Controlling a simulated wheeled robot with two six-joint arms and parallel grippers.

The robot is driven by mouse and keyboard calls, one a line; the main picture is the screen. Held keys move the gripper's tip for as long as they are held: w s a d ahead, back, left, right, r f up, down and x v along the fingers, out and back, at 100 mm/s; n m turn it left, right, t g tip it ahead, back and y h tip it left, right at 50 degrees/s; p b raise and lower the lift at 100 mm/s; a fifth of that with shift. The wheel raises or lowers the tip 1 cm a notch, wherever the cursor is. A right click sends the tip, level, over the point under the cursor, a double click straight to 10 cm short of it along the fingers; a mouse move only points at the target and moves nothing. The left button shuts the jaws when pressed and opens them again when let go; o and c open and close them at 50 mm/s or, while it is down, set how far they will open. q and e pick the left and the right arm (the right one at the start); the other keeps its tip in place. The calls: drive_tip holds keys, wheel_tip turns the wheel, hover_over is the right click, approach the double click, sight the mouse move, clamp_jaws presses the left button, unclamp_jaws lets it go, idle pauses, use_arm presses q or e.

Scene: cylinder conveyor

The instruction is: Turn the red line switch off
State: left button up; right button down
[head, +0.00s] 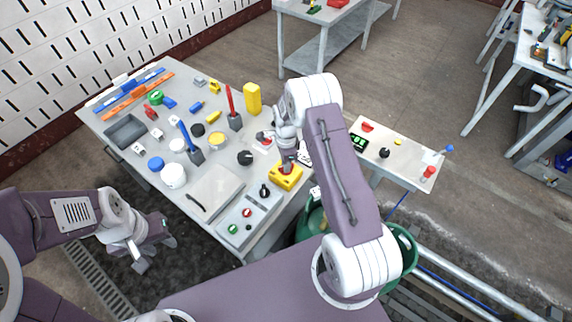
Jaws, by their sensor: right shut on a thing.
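A yellow switch box (285,179) sits near the front right of the grey table. A small part of the red switch (285,170) shows on top of it, under my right gripper (287,164). My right gripper points down at the box and is shut on the red switch; its fingers hide most of the switch, so I cannot tell its turn position. My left gripper (153,253) is empty, fingers apart, beside the table's front left edge and over the floor.
A grey panel with red and green buttons (247,213) lies in front of the yellow box. A black knob (245,157), cups holding red and blue handles, and a yellow block (253,98) stand nearby. A smaller table (405,170) is on the right, with green bins below.

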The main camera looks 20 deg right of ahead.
drive_tip(key=shift+w+m, duration=0.1)
drive_tip(key=shift+m, duration=0.5)
drive_tip(key=shift+r+m, duration=0.1)
drive_tip(key=shift+m, duration=0.2)
drive_tip(key=c, duration=1.4)
unclamp_jaws()
drive_tip(key=shift+c, duration=0.2)
wheel_tip(320, 180, up, 9)
drive_tip(key=b, duration=0.1)
drive_tip(key=shift+b, duration=0.3)
